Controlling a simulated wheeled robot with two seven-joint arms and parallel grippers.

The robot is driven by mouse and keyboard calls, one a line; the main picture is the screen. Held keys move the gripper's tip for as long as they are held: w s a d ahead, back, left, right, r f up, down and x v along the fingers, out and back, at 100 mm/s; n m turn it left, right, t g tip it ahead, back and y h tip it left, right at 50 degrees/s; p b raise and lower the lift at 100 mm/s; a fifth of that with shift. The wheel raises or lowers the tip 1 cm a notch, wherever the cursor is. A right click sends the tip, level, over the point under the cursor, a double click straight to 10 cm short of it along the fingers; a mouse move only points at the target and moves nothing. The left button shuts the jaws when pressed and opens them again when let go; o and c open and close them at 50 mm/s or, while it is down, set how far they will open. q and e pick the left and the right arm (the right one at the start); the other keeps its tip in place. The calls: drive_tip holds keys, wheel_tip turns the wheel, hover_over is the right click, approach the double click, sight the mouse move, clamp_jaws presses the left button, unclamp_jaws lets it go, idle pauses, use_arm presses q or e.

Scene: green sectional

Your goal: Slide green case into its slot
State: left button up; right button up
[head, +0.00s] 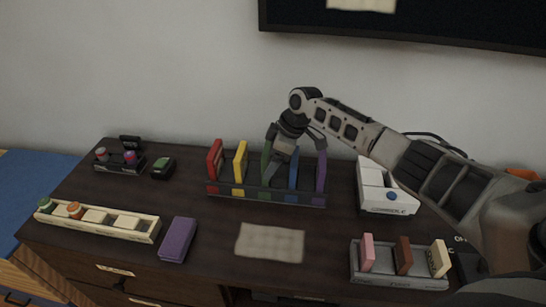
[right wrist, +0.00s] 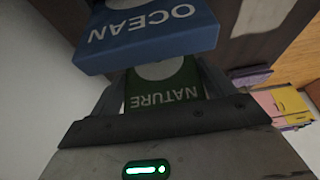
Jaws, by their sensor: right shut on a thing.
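My right gripper (head: 284,152) reaches in from the right over a dark rack (head: 270,197) on the dresser. It is shut on the green case (head: 265,164), which stands upright at the rack's middle, between the yellow case (head: 240,162) and the blue case (head: 293,172). In the right wrist view the green case (right wrist: 164,92), labelled NATURE, sits between the fingers (right wrist: 164,100), with the blue case (right wrist: 150,30), labelled OCEAN, beside it. The gripper hides part of the green case, and I cannot tell whether its lower edge is fully seated. My left gripper is not in view.
Red (head: 215,159) and purple (head: 320,172) cases stand at the rack's ends. A white console (head: 385,195) is close on the right. A purple box (head: 178,239), a pale cloth (head: 270,243) and a grey holder (head: 395,279) lie in front. The wall is behind.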

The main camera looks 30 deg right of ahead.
use_arm(q)
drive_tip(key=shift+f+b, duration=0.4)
drive_tip(key=shift+b, duration=0.25)
use_arm(e)
drive_tip(key=shift+f, duration=1.05)
drive_tip(key=o, duration=1)
drive_tip(key=shift+r, duration=0.2)
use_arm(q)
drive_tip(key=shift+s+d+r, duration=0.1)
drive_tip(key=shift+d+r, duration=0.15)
use_arm(e)
drive_tip(key=v, duration=1.5)
drive_tip(key=shift+s+d+r, duration=0.1)
drive_tip(key=shift+s+r, duration=0.05)
drive_tip(key=shift+r, duration=0.2)
drive_tip(key=shift+f, duration=0.1)
